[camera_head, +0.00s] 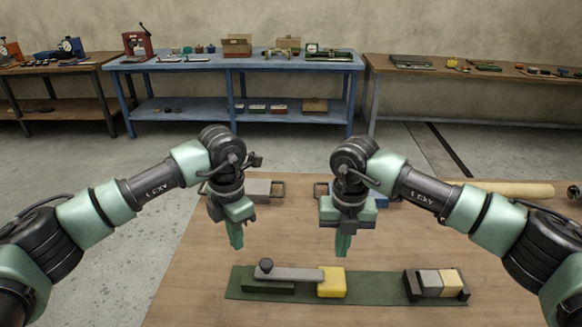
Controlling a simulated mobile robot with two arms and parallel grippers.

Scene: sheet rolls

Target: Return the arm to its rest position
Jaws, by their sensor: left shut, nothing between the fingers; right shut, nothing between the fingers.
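My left gripper (236,237) hangs over the left part of the wooden table (200,295), fingers pointing down, shut and empty. My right gripper (342,243) hangs to its right in the same pose, also shut and empty. Both are apart from the items on the green mat (375,287). On that mat a grey bar with a dark knob (295,273) reaches to a yellow block (332,282). A dark holder (412,285) with grey and cream blocks sits at the mat's right end.
Behind my grippers lie a grey handled tray (262,188) and a blue handled item (381,201), partly hidden by my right wrist. A pale roll (515,189) lies at the table's back right. Workbenches (235,64) with tools line the wall.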

